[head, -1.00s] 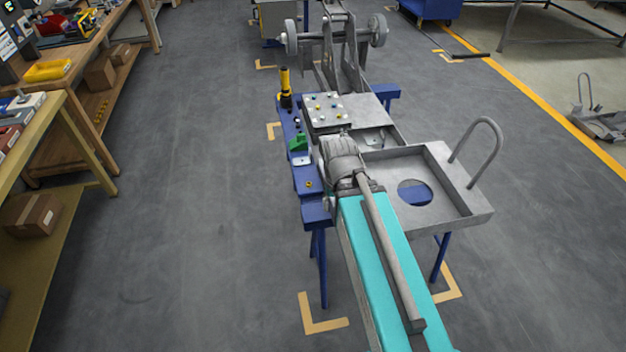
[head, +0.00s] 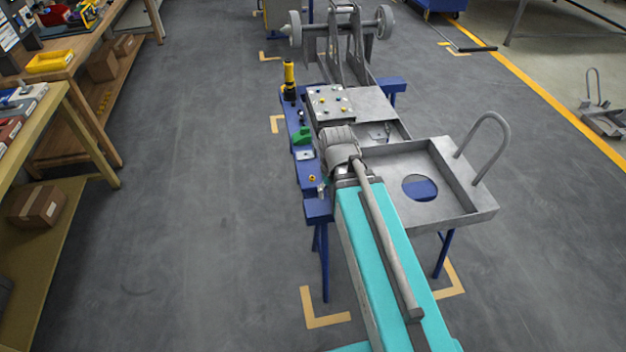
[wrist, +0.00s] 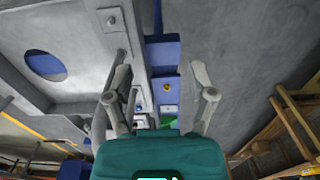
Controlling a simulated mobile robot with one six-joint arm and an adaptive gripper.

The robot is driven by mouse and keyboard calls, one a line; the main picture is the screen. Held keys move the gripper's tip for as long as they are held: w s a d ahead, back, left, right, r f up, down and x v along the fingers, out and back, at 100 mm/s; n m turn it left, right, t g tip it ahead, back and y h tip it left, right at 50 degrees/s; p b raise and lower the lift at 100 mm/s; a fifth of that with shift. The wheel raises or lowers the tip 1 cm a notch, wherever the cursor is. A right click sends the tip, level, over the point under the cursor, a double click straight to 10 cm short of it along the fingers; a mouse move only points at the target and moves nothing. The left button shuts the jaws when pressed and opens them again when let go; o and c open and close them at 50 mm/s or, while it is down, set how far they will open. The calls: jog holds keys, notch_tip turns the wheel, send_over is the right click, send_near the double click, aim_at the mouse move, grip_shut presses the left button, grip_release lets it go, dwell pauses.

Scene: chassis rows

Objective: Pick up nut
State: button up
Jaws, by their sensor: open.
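The nut (head: 312,178) is a small gold piece on the near part of a blue beam (head: 317,208), left of the grey arm joint. In the wrist view the nut (wrist: 167,87) lies on the beam between the two fingers. My gripper (wrist: 163,78) is open, with one grey finger on each side of the beam and nothing held. The gap in height between fingertips and nut cannot be told. In the head view my gripper is mostly hidden behind my teal arm.
A green block (head: 303,135) and a yellow-black tool (head: 289,80) stand farther along the beam. A grey metal tray (head: 450,205) with a round hole adjoins on the right. A plate (head: 330,101) carries several small fasteners. Workbenches stand left; the floor between is clear.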

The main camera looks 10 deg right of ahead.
jog(key=w+f+m+b, duration=0.2)
jog(key=w+f+b, duration=0.1)
jog(key=w, duration=0.6)
jog(key=w+f+m+b, duration=0.2)
jog(key=w+f+b, duration=0.1)
jog(key=w, duration=0.6)
jog(key=w+f+m+b, duration=0.1)
jog(key=w+f+b, duration=0.2)
jog(key=w, duration=0.6)
jog(key=shift+w+f+m, duration=0.2)
jog(key=shift+f+m, duration=0.2)
jog(key=shift+f+b, duration=0.15)
jog(key=shift+b, duration=0.25)
jog(key=b, duration=0.8)
send_over(312, 181)
jog(key=f, duration=0.8)
jog(key=shift+w+d+f, duration=0.2)
jog(key=shift+w+d, duration=0.05)
jog(key=f+b, duration=0.3)
jog(key=shift+w+a, duration=0.1)
jog(key=shift+a, duration=0.15)
jog(key=shift+f+b, duration=1.1)
jog(key=shift+b, duration=0.2)
grip_shut()
